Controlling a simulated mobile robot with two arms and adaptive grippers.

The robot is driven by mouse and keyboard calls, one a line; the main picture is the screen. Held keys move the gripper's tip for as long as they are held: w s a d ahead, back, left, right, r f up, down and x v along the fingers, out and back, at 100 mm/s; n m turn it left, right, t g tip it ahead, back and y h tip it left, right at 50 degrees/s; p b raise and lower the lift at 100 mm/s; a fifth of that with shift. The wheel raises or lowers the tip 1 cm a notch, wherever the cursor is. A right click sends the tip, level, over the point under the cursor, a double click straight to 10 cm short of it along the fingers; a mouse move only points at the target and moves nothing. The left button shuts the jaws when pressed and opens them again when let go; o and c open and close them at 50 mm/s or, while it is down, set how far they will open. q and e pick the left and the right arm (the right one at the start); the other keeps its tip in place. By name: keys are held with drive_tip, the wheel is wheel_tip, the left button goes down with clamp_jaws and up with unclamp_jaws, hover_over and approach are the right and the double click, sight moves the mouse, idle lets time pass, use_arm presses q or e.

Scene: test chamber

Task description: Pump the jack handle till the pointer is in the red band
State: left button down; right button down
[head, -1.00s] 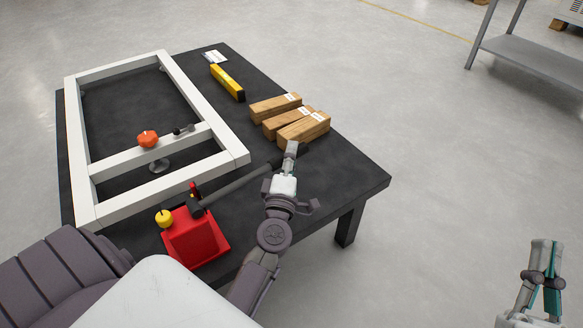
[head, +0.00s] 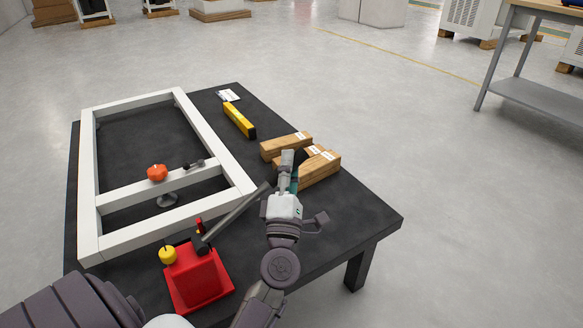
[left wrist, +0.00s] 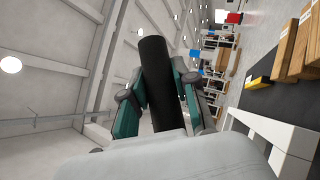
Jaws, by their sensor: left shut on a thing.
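The red jack (head: 195,277) stands at the near edge of the black table, with a yellow knob (head: 167,255) on its left. Its dark handle (head: 237,214) slants up to the right from the jack. My left gripper (head: 288,168) is shut on the handle near its far end. In the left wrist view the black handle (left wrist: 160,80) runs between the two fingers. An orange round part (head: 157,173) sits on the white frame's crossbar. I cannot make out a pointer or red band. My right gripper is out of view.
A white frame (head: 222,145) lies on the left of the black table (head: 350,212). Wooden blocks (head: 320,170) lie close behind my left gripper. A yellow level (head: 239,120) and a white label card (head: 228,95) are further back. Open floor lies to the right.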

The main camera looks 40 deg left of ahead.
use_arm(q)
drive_tip(key=shift+r+y, duration=0.3)
drive_tip(key=c, duration=0.9)
unclamp_jaws()
drive_tip(key=shift+s, duration=0.15)
drive_tip(key=shift+o, duration=0.2)
drive_tip(key=shift+f, duration=0.15)
drive_tip(key=shift+s+d+f, duration=0.15)
drive_tip(key=shift+s+f, duration=0.05)
drive_tip(key=v, duration=1.1)
drive_tip(key=shift+s, duration=0.2)
drive_tip(key=shift+r, duration=0.1)
